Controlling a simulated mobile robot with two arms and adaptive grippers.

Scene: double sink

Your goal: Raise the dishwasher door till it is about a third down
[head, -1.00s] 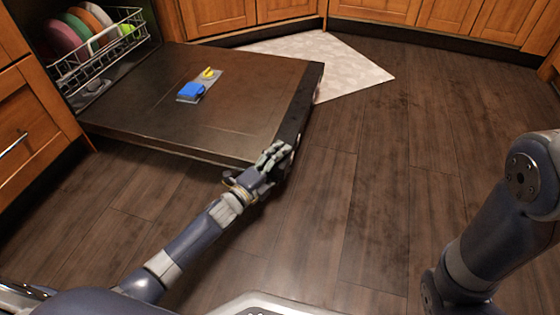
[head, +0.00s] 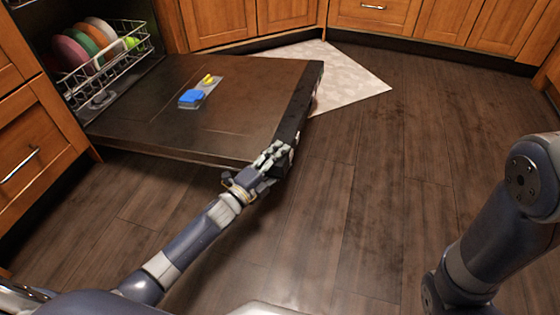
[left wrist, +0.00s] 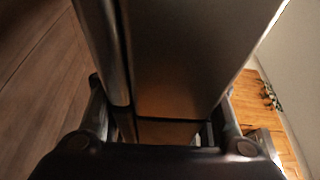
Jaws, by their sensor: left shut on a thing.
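The dishwasher door (head: 250,95) is folded down and lies close to level, its inner face up, at the left of the head view. My left gripper (head: 273,160) is shut on the near corner of the door's outer edge. In the left wrist view the door's edge (left wrist: 180,60) runs between the two fingers of the gripper (left wrist: 165,135). My right arm shows at the right of the head view, but its gripper is out of the frame.
A wire rack (head: 110,75) with several plates stands inside the dishwasher. A pale mat (head: 345,80) lies beyond the door. The dark floor (head: 380,190) to the right is clear.

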